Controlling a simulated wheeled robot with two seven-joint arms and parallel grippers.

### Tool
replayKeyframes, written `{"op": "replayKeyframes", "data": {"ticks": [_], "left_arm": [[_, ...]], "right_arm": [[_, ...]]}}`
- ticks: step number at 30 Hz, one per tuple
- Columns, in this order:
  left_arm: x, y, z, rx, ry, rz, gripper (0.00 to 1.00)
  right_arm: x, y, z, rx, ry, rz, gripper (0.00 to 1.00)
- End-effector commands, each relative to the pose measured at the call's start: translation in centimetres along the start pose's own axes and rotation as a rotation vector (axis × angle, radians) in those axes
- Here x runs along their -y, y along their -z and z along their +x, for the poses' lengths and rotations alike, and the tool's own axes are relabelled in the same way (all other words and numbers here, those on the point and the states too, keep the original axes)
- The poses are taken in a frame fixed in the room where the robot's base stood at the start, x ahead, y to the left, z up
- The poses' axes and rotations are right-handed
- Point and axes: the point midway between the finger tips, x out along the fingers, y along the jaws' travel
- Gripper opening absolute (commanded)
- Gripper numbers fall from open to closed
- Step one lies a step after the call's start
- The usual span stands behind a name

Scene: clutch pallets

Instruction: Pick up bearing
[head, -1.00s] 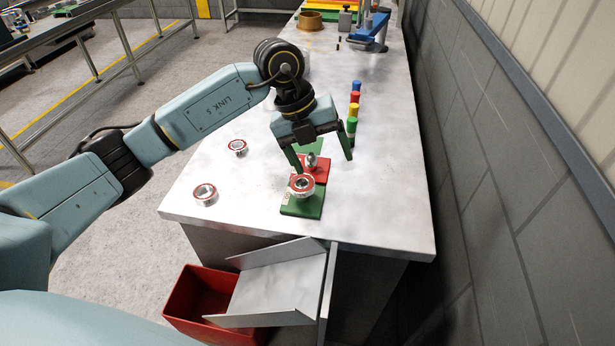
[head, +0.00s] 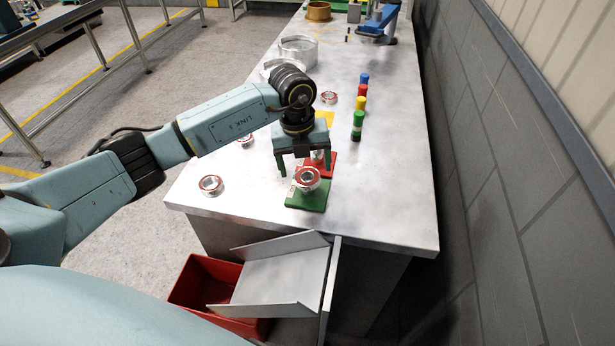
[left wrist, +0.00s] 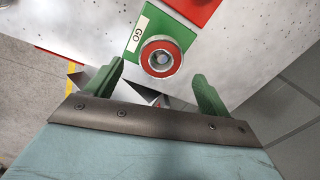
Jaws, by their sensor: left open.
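A bearing with a red ring face and silver rim (head: 307,179) sits on a green pallet (head: 312,203) near the front of the metal table. My left gripper (head: 305,172) is open, its green fingers pointing down just behind and above this bearing. In the left wrist view the bearing (left wrist: 161,56) lies on the green pallet marked GO (left wrist: 150,22), ahead of the open, empty left gripper (left wrist: 160,72). Behind it is a red pallet (head: 329,167), partly hidden by the gripper. My right gripper is not in view.
Loose bearings lie at the left edge (head: 210,185), behind my arm (head: 245,141) and further back (head: 329,97). Coloured cylinders (head: 360,104) line the right side. A metal chute (head: 280,278) and red bin (head: 195,285) are below the front edge. A wall is at right.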

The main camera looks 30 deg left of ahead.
Motion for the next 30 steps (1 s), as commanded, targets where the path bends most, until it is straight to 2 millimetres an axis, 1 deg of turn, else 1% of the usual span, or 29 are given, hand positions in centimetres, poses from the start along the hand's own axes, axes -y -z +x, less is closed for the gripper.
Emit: {"op": "replayKeyframes", "data": {"ticks": [1,3,6,9,15,27,28,30], "left_arm": [[0.0,-0.1,0.9,-0.004,-0.002,-0.002,0.81],[0.0,-0.2,1.9,-0.004,-0.001,-0.001,0.81],[0.0,-0.2,3.1,-0.003,-0.002,0.000,0.81],[0.0,-0.2,3.5,-0.001,0.000,0.001,0.81],[0.0,-0.2,3.5,-0.001,0.000,0.001,0.81],[0.0,-0.2,3.5,0.000,0.000,0.001,0.29],[0.0,-0.2,3.5,0.000,0.000,0.001,0.25],[0.1,-0.3,3.4,0.000,0.001,0.001,0.25]], "right_arm": [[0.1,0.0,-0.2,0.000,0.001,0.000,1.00],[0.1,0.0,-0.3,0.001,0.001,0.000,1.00],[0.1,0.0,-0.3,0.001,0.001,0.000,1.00],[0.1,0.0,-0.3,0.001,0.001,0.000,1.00],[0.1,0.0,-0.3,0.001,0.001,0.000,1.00],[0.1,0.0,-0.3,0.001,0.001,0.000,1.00],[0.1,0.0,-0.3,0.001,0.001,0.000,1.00],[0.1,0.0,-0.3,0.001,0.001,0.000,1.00]]}}
